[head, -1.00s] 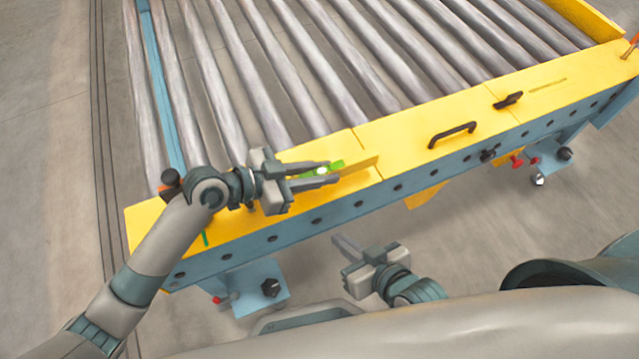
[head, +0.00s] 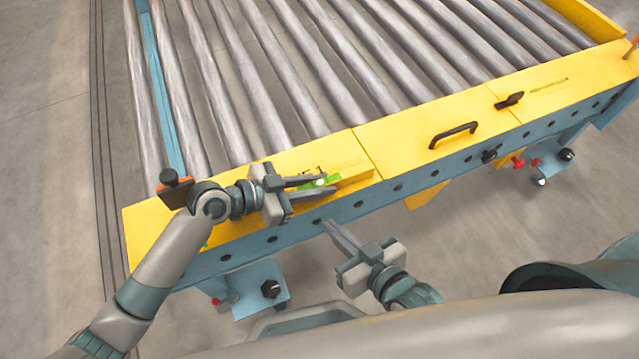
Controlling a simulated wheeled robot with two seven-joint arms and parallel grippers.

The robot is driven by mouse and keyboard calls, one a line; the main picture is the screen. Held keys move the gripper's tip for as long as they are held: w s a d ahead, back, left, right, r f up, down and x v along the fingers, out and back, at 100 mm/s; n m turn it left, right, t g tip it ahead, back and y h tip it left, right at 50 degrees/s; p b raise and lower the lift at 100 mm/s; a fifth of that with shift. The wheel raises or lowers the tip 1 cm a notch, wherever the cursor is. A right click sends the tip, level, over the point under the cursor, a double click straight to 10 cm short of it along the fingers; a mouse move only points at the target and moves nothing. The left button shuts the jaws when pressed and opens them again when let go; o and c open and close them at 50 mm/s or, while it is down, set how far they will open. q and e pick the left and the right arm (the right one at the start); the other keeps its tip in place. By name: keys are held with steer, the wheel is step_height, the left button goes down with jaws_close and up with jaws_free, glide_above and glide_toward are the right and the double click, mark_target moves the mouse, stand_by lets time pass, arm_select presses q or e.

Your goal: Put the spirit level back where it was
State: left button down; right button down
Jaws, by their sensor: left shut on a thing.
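The spirit level (head: 352,179) is a yellow bar with a bright green part, seen at the near yellow rail of the roller conveyor. My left gripper (head: 328,187) is shut on it around the green part. The level's right end sticks out past the fingertips, low over or on the rail top; I cannot tell whether it touches. The fingers hide part of the level. My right gripper (head: 342,237) is below the rail's blue side, near its lower edge in the picture. Its fingers look together and empty.
The yellow rail top (head: 400,137) carries a black handle (head: 452,134) and a small black latch (head: 509,100). An orange-and-black part (head: 175,188) stands at the rail's left end, close to my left wrist. Grey rollers (head: 290,80) lie behind.

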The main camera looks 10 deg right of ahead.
mark_target(312, 187)
arm_select(q)
steer(key=shift+f, duration=0.1)
steer(key=c, duration=1.6)
jaws_free()
arm_select(e)
steer(key=shift+w+r, duration=0.1)
steer(key=shift+r, duration=0.15)
arm_select(q)
steer(key=shift+r, duration=0.2)
steer(key=shift+v, duration=3.7)
arm_select(e)
steer(key=shift+s+d+f+g, duration=0.2)
steer(key=shift+s+f+g, duration=0.15)
steer(key=shift+f, duration=0.35)
arm_select(q)
steer(key=shift+s, duration=0.1)
